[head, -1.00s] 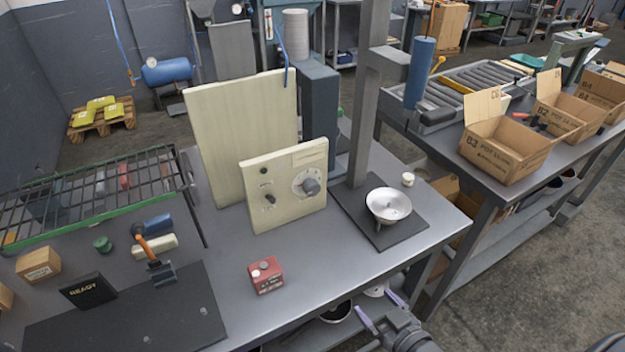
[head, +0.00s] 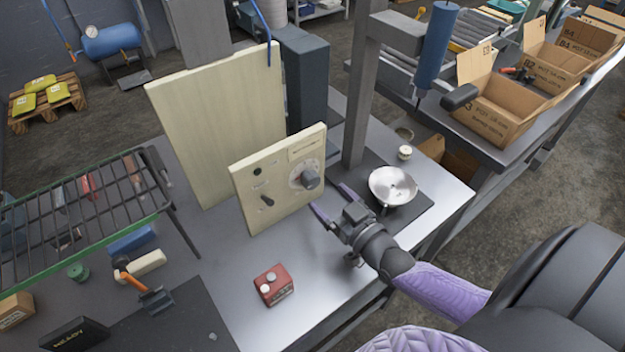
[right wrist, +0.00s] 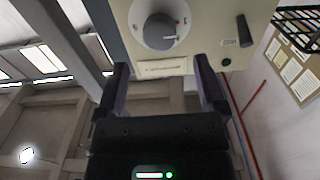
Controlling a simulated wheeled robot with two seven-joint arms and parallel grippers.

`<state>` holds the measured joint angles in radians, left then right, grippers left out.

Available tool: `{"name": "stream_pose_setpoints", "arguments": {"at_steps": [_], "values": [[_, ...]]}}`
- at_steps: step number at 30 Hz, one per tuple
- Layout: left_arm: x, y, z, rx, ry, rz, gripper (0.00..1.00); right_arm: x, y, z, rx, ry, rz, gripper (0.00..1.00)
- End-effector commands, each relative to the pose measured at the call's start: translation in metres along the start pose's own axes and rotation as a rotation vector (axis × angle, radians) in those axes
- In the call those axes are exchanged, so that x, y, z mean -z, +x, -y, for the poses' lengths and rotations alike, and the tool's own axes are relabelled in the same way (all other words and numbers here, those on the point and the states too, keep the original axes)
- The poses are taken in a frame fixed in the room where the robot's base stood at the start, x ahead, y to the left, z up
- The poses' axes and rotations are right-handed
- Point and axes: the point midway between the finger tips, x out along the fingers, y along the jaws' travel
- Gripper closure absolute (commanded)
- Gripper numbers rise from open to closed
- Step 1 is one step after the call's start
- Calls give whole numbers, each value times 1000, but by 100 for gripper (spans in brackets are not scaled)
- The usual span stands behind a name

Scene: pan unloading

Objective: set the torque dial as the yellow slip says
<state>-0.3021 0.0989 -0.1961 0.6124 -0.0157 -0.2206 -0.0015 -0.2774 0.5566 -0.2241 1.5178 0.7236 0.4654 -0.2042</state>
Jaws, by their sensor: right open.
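The torque dial (head: 309,179) is a grey knob on a pale round scale at the right of a cream panel (head: 262,213) on the bench. In the right wrist view the knob (right wrist: 158,28) shows large, with a pointer mark, above a pale label strip (right wrist: 162,68). The scale's markings are too small to read. My right gripper (head: 330,198) is open and empty, just in front of the panel's right side, apart from the dial. Its two fingers (right wrist: 162,85) stand wide below the dial in the wrist view. I cannot pick out a yellow slip. My left gripper is out of view.
The panel also carries a dark lever (head: 267,201). A metal bowl (head: 392,186) stands right of my gripper, near a grey post (head: 359,105). A red box (head: 273,284) sits in front of the panel. A green-edged rack (head: 95,253) stands left.

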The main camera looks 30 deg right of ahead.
Motion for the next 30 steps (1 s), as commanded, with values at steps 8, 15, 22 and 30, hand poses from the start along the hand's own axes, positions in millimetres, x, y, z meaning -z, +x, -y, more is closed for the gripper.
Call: {"name": "stream_pose_setpoints", "arguments": {"at_steps": [8, 15, 22, 30], "values": [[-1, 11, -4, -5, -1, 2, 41, -1, 47, 0, 0, 0, -1, 10], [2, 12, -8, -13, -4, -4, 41, 0, 58, 0, 0, 0, 2, 10], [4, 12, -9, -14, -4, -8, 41, 0, 58, 0, 0, 0, 1, 21], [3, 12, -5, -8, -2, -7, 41, 0, 58, 0, 0, 0, 1, 78]]}}
